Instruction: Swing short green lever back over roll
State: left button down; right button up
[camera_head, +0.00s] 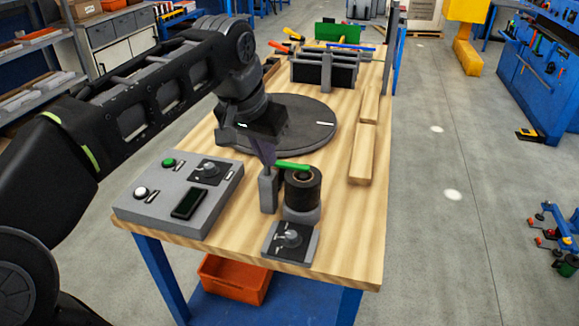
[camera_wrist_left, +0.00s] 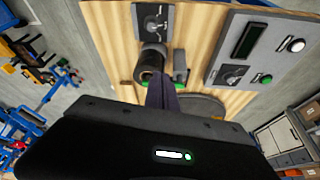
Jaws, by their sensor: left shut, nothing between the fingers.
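The short green lever (camera_head: 293,167) reaches right from the top of a grey post (camera_head: 268,192). In the head view it crosses the far upper edge of the dark roll (camera_head: 303,190); I cannot tell whether it touches. The roll stands upright on a grey holder. My left gripper (camera_head: 268,160) points down at the lever's post end, shut and empty. In the left wrist view the shut fingers (camera_wrist_left: 162,97) are close beside the roll (camera_wrist_left: 150,62) and the post (camera_wrist_left: 180,66), hiding most of the lever. My right gripper is out of view.
A control panel (camera_head: 149,185) with buttons lies left of the post. A small knob box (camera_head: 275,252) sits in front. A dark round turntable (camera_head: 308,107) is behind. Wooden strips (camera_head: 363,154) lie on the right; bare table (camera_head: 345,225) surrounds the roll's right side.

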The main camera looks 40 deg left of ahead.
pick_arm(q)
jog(key=w+f, duration=0.2)
jog(key=f, duration=0.1)
jog(key=w+f, duration=0.2)
jog(key=f, duration=0.1)
jog(key=w+f+p, duration=0.1)
jog(key=w+f, duration=0.2)
jog(key=shift+w+a+f, duration=0.1)
jog(key=shift+a+f, duration=0.1)
jog(key=shift+a, duration=0.2)
jog(key=shift+w+a, duration=0.1)
jog(key=shift+w, duration=0.3)
jog(key=shift+w, duration=0.1)
jog(key=shift+w+d, duration=0.2)
jog(key=shift+w, duration=0.55)
jog(key=shift+s+a, duration=0.1)
jog(key=shift+s, duration=0.05)
